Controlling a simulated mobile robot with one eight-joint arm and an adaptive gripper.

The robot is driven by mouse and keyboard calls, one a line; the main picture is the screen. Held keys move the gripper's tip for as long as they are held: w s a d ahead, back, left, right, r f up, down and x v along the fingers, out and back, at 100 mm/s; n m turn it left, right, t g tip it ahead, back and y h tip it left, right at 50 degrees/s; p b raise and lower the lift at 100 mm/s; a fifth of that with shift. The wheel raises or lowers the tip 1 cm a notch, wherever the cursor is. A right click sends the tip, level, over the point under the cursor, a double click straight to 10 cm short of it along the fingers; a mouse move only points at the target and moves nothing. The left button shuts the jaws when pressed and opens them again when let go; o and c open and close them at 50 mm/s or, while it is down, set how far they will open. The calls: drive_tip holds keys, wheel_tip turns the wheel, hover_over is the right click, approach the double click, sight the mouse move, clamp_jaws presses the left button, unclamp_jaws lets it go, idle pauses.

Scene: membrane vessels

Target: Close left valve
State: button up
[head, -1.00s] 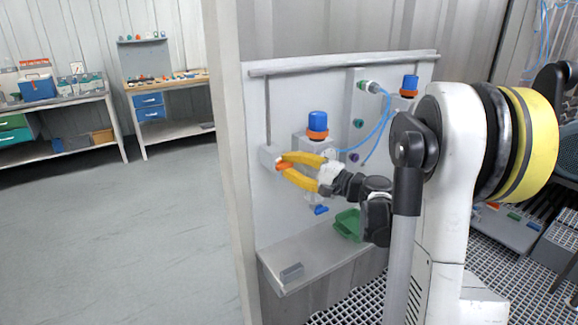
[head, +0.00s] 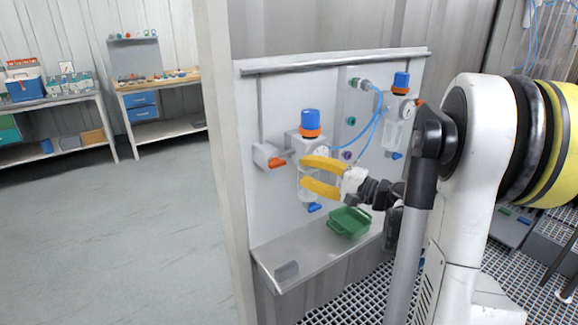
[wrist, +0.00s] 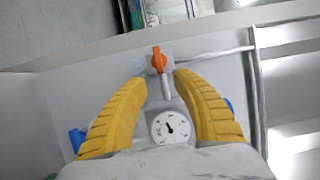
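The left valve is a small grey block with an orange handle (head: 276,162) on the left part of the wall panel. In the wrist view the orange handle (wrist: 159,60) stands just beyond the fingertips, centred between them, with a grey pipe stub below it. My gripper (head: 303,172) has two yellow fingers and is to the right of the handle, apart from it. In the wrist view my gripper (wrist: 161,79) is open with nothing between its tips. The fingers partly cover the left filter unit with the blue cap (head: 311,121) in the head view.
A round gauge (wrist: 170,127) sits between the fingers in the wrist view. A second blue-capped unit (head: 401,82) and blue tubes (head: 373,125) are to the right.

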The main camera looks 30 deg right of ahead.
drive_tip(key=shift+v, duration=1.9)
drive_tip(key=shift+a, duration=0.1)
drive_tip(key=s+a+f+n+g, duration=0.1)
drive_tip(key=a+f+n+g, duration=0.15)
drive_tip(key=a, duration=0.55)
drive_tip(key=a+f+n+g, duration=0.2)
drive_tip(key=a+g, duration=0.2)
drive_tip(key=a, duration=0.5)
drive_tip(key=s+a+f+n+g+h, duration=0.1)
drive_tip(key=s+a+f+n+h, duration=0.1)
drive_tip(key=s, duration=0.5)
drive_tip(key=s+a+f+n+g+h, duration=0.1)
drive_tip(key=s+a+n+h, duration=0.4)
drive_tip(key=s, duration=0.3)
drive_tip(key=shift+s+f+n+g, duration=0.2)
drive_tip(key=shift+f+n+g, duration=0.2)
drive_tip(key=shift+n, duration=0.45)
